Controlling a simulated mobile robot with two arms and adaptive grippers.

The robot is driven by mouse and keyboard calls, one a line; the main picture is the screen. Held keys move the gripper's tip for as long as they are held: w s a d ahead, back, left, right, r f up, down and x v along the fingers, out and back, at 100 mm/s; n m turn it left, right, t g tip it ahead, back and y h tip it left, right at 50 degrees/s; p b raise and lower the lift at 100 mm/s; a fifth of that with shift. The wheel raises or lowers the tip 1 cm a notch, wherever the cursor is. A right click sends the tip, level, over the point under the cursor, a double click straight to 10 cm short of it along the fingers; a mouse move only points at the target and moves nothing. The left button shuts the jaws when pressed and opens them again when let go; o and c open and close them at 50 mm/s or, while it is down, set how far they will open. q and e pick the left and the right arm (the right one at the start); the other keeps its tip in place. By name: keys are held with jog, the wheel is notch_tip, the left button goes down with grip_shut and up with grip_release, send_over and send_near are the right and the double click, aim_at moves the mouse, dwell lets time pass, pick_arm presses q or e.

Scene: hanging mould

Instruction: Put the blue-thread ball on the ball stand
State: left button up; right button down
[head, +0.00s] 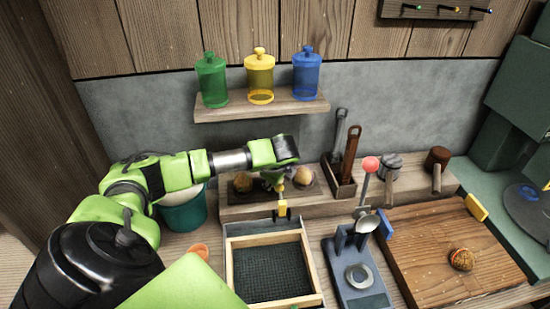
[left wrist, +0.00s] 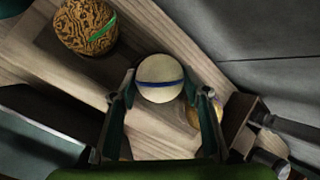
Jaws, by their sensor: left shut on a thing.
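The blue-thread ball (left wrist: 160,70), pale with a dark blue band, sits between the two fingers of my left gripper (left wrist: 162,98) in the left wrist view. The fingers are shut on its sides. In the head view my left gripper (head: 277,184) is over the dark slab (head: 270,192) on the wooden ledge, which seems to be the ball stand. The held ball is mostly hidden there. A brown patterned ball with a green band (left wrist: 85,26) rests on the slab to the left. A yellowish ball (head: 303,175) rests to the right. My right gripper is out of view.
A teal pot (head: 183,212) stands left of the ledge. A tool box (head: 341,180) and mallets stand to the right. In front are a framed mesh tray (head: 232,272), a red-knobbed press (head: 341,262) and a wooden board (head: 420,250) bearing another ball (head: 461,259). Jars stand on a shelf (head: 262,107) above.

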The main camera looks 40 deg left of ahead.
pick_arm(q)
jog(key=shift+s+d+f, duration=0.1)
jog(key=shift+s+f, duration=0.3)
jog(key=shift+f, duration=0.2)
jog(key=o, duration=1.3)
jog(key=shift+f, duration=0.1)
jog(key=shift+w+a, duration=0.2)
jog(key=shift+a, duration=0.05)
jog(key=shift+d+r, duration=0.25)
jog(key=shift+r, duration=0.15)
jog(key=v, duration=1.1)
jog(key=shift+s+a+r, duration=0.1)
jog(key=shift+s+r, duration=0.05)
